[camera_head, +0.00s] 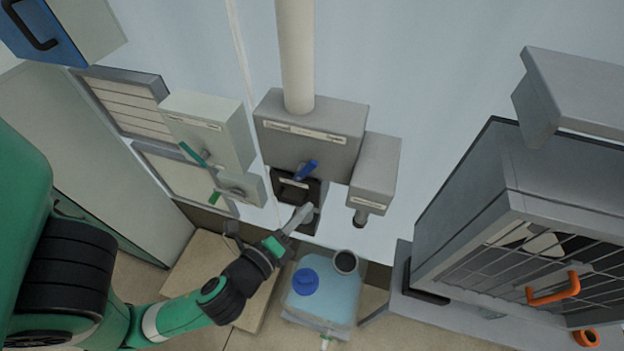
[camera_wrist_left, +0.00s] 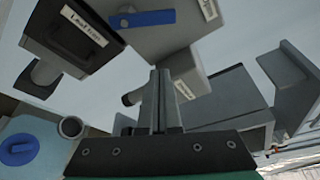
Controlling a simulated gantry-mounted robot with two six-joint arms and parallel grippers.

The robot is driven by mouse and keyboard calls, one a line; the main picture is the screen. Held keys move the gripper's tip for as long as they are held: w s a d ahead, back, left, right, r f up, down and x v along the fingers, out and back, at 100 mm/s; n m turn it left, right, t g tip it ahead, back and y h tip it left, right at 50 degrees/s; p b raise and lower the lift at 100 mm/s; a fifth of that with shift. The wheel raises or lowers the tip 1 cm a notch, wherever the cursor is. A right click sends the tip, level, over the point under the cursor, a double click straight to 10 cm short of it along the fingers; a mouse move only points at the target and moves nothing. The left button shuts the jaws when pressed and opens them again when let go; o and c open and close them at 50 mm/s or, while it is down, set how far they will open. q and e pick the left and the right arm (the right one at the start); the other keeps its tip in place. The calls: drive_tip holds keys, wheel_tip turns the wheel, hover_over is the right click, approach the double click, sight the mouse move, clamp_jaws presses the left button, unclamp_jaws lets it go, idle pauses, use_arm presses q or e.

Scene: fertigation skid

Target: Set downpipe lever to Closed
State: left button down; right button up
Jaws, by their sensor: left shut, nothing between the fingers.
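The downpipe lever is a blue handle (camera_head: 306,170) low on the front of a grey box (camera_head: 340,125) under a beige vertical pipe (camera_head: 296,55). It slants up to the right in the head view. The box's label strip has words at its left and right ends, too small to read surely. In the left wrist view the blue lever (camera_wrist_left: 145,18) lies almost level near the top edge. My left gripper (camera_head: 304,211) is shut and empty, below the lever and apart from it. Its closed fingers (camera_wrist_left: 158,90) show in the wrist view. My right gripper is not in view.
A black labelled box (camera_head: 290,192) sits below the lever. Grey boxes with green levers (camera_head: 193,153) stand left, and a small grey box (camera_head: 375,170) right. A blue-capped tank (camera_head: 322,290) lies below. A caged cabinet with an orange handle (camera_head: 553,289) stands right.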

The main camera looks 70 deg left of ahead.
sight(307, 167)
use_arm(q)
drive_tip(key=w+a+p, duration=0.2)
drive_tip(key=w+a, duration=0.2)
drive_tip(key=a, duration=0.3)
drive_tip(key=shift+w+a+r, duration=0.25)
drive_tip(key=shift+w+a, duration=0.05)
drive_tip(key=shift+w, duration=0.05)
